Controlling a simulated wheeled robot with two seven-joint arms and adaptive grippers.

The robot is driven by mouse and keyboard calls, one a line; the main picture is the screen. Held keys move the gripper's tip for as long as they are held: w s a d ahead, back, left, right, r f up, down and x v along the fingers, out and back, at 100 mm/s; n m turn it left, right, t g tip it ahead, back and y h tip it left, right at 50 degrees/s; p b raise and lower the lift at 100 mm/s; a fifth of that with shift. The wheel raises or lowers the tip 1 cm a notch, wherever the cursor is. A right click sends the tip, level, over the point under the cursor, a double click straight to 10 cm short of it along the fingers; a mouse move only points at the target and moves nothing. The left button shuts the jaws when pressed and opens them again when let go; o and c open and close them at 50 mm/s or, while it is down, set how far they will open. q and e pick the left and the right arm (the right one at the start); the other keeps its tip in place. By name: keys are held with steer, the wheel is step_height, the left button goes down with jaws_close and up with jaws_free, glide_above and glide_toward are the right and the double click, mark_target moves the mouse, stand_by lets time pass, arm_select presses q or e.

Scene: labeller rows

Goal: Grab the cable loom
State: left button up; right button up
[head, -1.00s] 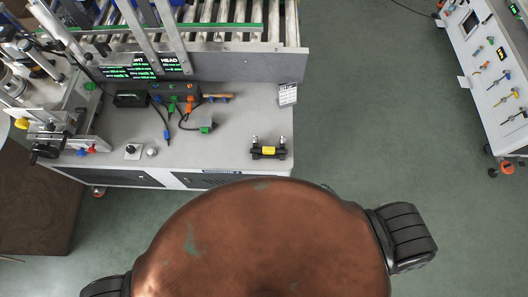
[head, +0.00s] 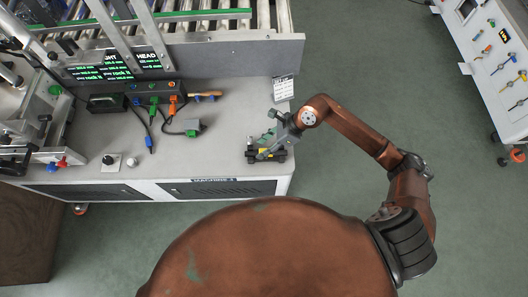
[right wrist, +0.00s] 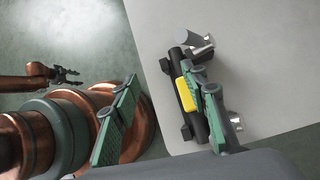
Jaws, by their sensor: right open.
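The right finger overlaps the loom's right side in the picture; contact cannot be told. My left gripper (right wrist: 69,76) shows small at the left of that view, jaws apart and empty.
A black box (head: 106,103) and a connector block (head: 155,92) with cables stand at the bench's middle. A grey plug (head: 192,127) and a knob (head: 110,160) lie nearer. A conveyor runs behind. Green floor lies open right of the bench, up to a white panel (head: 490,65).

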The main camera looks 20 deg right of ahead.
mark_target(274, 153)
steer(key=d+h, duration=0.1)
steer(key=d+f+n, duration=0.1)
steer(key=d, duration=0.1)
steer(key=d+f+h, duration=0.1)
steer(key=shift+w+d+f+h, duration=0.2)
steer(key=shift+d+f+h, duration=0.05)
steer(key=shift+d+h, duration=0.05)
steer(key=x, duration=0.2)
steer(key=b+x, duration=0.1)
steer(key=x, duration=0.1)
steer(key=b+x, duration=0.1)
steer(key=x, duration=0.2)
steer(key=shift+w+a, duration=0.15)
steer(key=shift+w, duration=0.15)
steer(key=shift+c, duration=0.6)
jaws_close()
